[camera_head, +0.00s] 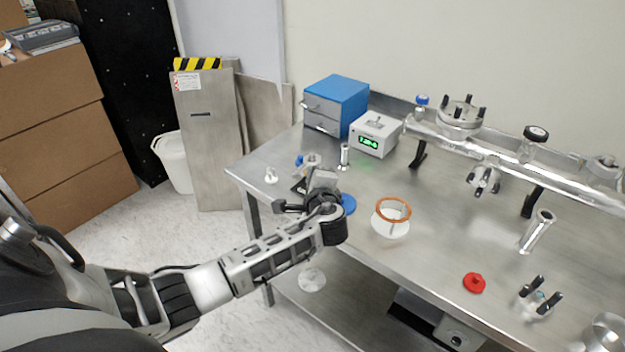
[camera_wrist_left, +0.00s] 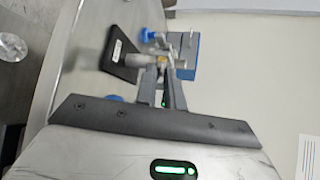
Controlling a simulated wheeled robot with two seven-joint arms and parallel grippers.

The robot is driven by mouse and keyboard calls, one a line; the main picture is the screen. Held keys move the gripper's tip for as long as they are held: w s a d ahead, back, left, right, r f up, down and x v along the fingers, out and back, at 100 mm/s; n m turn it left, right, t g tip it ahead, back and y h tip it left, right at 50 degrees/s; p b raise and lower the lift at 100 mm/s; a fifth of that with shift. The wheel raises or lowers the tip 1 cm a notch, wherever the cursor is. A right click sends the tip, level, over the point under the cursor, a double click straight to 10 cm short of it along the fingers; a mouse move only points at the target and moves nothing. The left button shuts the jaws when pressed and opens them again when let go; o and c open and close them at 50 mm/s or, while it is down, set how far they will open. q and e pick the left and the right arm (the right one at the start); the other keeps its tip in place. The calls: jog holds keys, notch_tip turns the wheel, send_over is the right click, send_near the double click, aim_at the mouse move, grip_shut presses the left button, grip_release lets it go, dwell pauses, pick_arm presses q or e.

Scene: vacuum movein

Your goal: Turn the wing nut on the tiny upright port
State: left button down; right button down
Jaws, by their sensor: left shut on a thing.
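My left gripper (camera_head: 316,172) reaches over the left part of the steel table. In the left wrist view its fingers (camera_wrist_left: 163,66) are close together on a small brass-coloured piece (camera_wrist_left: 158,60), which I take to be the wing nut. A small metal fitting with a blue knob (camera_head: 299,160) stands right at the fingertips; the blue knob also shows in the left wrist view (camera_wrist_left: 149,35). The fingers hide much of the fitting, so the port and the nut's angle are hard to make out. My right gripper is not in view.
A black flat plate (camera_wrist_left: 119,56) lies by the fingers. A blue drawer box (camera_head: 336,101), a green-lit gauge (camera_head: 375,135) and a small upright metal cylinder (camera_head: 344,156) stand behind. A copper-ringed white part (camera_head: 391,222) and a red piece (camera_head: 474,283) lie to the right.

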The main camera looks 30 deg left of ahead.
pick_arm(q)
jog(key=m+g, duration=0.2)
jog(key=g, duration=0.1)
jog(key=r+m+g+h, duration=0.1)
jog(key=g, duration=0.1)
jog(key=shift+w+d, duration=0.1)
jog(key=shift+w, duration=0.3)
jog(key=m+g, duration=0.1)
jog(key=g, duration=0.1)
jog(key=m+g, duration=0.1)
jog(key=g, duration=0.1)
jog(key=shift+w+m, duration=0.3)
jog(key=shift+w, duration=0.05)
jog(key=shift+g, duration=0.3)
jog(key=c, duration=1.5)
grip_release()
jog(key=shift+c, duration=0.2)
jog(key=shift+r, duration=0.1)
